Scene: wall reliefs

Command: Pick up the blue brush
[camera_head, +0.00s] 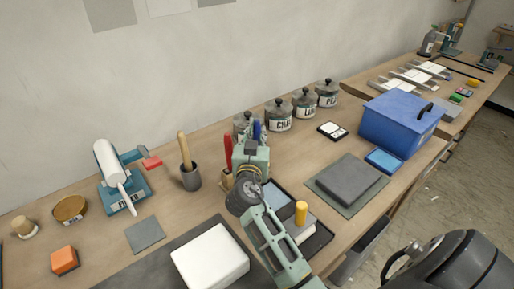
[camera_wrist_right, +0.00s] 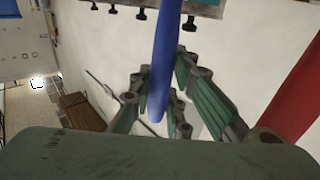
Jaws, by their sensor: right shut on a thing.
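The blue brush (camera_head: 257,130) shows in the head view as a short upright blue handle at my right gripper (camera_head: 252,150). The gripper and its arm hide the lower part of the brush. In the right wrist view the blue handle (camera_wrist_right: 163,60) runs down between the fingers of my right gripper (camera_wrist_right: 165,95), which is shut on it. I cannot tell whether the brush's lower end is clear of its holder. My left gripper is not in view.
A red handle (camera_head: 228,150) stands close left of the gripper. A grey cup with a wooden handle (camera_head: 190,176) stands farther left. Several labelled jars (camera_head: 279,117) line the wall behind. A dark tray with a yellow cylinder (camera_head: 301,212) is at the right. A blue box (camera_head: 395,122) stands farther right.

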